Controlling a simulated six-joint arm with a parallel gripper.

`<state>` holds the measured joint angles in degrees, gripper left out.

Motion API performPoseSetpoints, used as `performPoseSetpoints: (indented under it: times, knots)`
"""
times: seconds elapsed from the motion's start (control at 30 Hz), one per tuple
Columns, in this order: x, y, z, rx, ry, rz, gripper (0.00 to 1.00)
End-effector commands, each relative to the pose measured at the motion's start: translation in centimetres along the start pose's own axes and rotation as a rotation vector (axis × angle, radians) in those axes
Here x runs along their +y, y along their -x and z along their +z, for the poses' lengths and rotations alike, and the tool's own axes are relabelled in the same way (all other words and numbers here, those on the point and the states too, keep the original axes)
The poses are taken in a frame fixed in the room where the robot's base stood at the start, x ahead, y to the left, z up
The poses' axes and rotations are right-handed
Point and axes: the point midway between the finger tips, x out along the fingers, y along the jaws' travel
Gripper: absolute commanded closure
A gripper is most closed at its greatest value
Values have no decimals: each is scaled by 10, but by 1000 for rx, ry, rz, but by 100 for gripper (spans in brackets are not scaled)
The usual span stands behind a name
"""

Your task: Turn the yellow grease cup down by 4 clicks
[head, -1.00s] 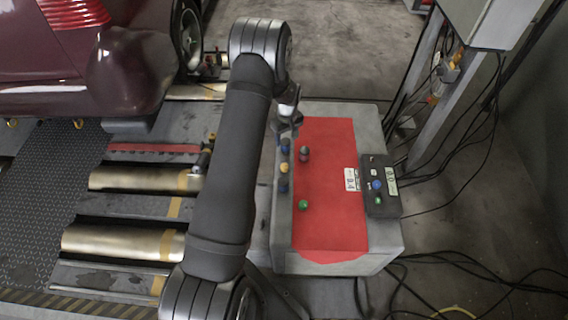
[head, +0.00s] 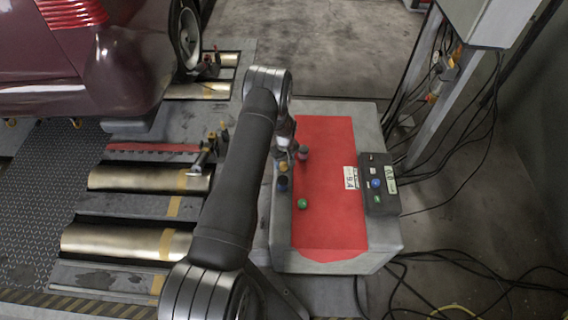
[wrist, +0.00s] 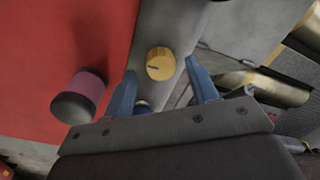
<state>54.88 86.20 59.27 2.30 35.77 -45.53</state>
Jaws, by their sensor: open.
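The yellow grease cup (wrist: 160,63) is a round knob with a dark pointer line, on a grey strip beside the red mat. In the wrist view it stands beyond and between the blue fingertips of my gripper (wrist: 158,80), which is open and empty. In the head view the cup (head: 283,167) is small, just below my gripper (head: 287,151). A dark blue knob (head: 282,184) sits on the near side of the cup. In the wrist view another blue knob (wrist: 143,105) is partly hidden behind my gripper.
A green ball-like knob (head: 303,203) is nearer the front. A black control box (head: 379,185) with a display lies at the right.

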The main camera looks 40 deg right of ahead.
Motion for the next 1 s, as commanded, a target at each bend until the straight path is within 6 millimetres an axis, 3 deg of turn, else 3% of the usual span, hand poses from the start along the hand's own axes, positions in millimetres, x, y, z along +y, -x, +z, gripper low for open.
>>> performPoseSetpoints:
  times: [0.2,0.5,0.73,1.0]
  knots:
    - [0,-15,0,0,0,0,47]
    - [0,-16,0,0,0,0,47]
    - [0,-16,0,-1,0,-1,91]
    - [0,-16,0,0,-22,-1,91]
